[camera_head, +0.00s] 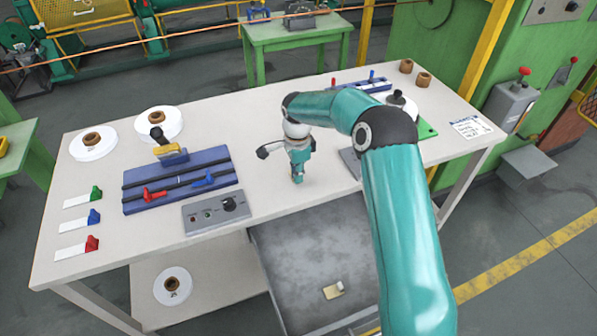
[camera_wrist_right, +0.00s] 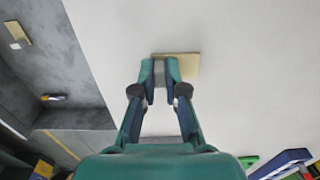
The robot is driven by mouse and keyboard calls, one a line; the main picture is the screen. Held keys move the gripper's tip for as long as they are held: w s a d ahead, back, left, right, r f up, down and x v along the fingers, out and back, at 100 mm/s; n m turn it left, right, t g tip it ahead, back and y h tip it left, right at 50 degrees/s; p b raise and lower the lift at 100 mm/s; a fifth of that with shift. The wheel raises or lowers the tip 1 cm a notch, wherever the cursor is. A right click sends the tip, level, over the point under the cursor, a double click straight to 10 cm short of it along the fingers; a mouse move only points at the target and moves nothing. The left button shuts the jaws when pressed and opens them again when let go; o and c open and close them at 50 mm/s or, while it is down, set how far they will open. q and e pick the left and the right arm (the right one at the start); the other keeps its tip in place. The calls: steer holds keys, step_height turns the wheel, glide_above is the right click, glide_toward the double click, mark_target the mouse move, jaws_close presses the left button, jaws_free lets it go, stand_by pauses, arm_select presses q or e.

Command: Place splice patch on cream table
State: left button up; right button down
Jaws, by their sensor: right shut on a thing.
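My right gripper (camera_head: 297,180) points down over the middle of the cream table (camera_head: 300,209). In the right wrist view the right gripper (camera_wrist_right: 160,65) is shut on a small grey part of the splice patch (camera_wrist_right: 185,67), whose flat tan plate shows behind the fingertips against the cream surface. The plate is very close to the table; I cannot tell whether it touches. In the head view this patch is hidden by the gripper. My left gripper is not in view.
A second tan patch (camera_head: 334,290) lies on the dark grey surface (camera_head: 300,250) below the table's front edge. The blue fixture (camera_head: 178,178), grey control box (camera_head: 216,213) and white reels (camera_head: 93,143) stand left. A black-knobbed device (camera_head: 402,106) stands right. Cream surface around the gripper is bare.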

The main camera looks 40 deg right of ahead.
steer(key=c, duration=1.2)
jaws_free()
step_height(320, 180, up, 12)
steer(key=shift+r+b, duration=0.1)
steer(key=shift+b, duration=0.3)
